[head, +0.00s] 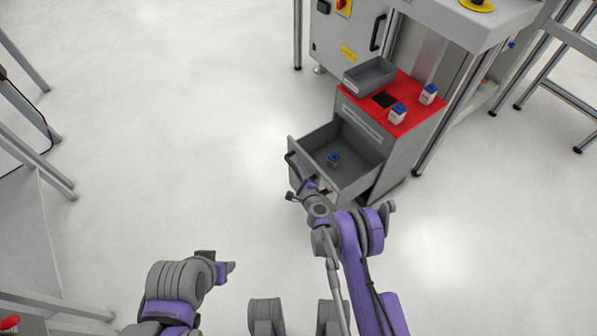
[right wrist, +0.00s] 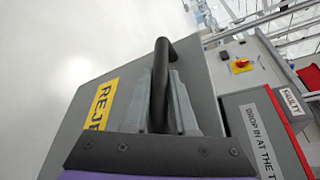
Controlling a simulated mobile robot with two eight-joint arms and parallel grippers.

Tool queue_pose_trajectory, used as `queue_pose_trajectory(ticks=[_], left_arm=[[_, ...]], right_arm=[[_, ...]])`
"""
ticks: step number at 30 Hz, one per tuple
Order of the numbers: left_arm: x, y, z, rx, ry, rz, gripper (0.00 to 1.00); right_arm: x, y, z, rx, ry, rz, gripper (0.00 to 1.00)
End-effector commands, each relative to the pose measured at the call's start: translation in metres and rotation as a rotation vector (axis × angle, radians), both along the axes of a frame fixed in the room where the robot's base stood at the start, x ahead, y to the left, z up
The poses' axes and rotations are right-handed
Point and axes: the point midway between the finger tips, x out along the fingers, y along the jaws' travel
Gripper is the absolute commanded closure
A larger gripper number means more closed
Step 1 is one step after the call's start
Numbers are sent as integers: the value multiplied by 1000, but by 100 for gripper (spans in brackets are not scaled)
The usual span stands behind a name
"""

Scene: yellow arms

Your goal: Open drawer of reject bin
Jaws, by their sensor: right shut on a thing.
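The reject bin is a grey cabinet (head: 398,160) with a red top. My right gripper (head: 311,188) is at the drawer front, shut on the black handle (head: 290,160). In the right wrist view the grey fingers (right wrist: 178,105) are at the black bar of the handle (right wrist: 161,65), beside a yellow "REJE…" label (right wrist: 99,104). My left gripper (head: 226,270) is low in the head view, away from the bin; its jaws do not show clearly.
On the red top (head: 421,116) are a grey tray (head: 370,75) and two blue-lidded containers (head: 397,113) (head: 428,94). A machine (head: 345,45) stands behind the bin. Metal frame legs (head: 545,70) are at the right. The floor left of the drawer is clear.

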Motion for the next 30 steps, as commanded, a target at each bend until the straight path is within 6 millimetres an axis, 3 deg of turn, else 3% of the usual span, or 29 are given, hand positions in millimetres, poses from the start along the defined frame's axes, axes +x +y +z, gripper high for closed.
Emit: queue_pose_trajectory(ticks=[8, 9, 13, 30], left_arm=[[0, 0, 0, 0, 0, 0, 50], [0, 0, 0, 0, 0, 0, 50], [0, 0, 0, 0, 0, 0, 50], [0, 0, 0, 0, 0, 0, 50]], right_arm=[[0, 3, 0, 2, 0, 5, 100], [0, 3, 0, 2, 0, 5, 68], [0, 2, 0, 1, -1, 3, 45], [1, -2, 3, 0, 0, 2, 45]])
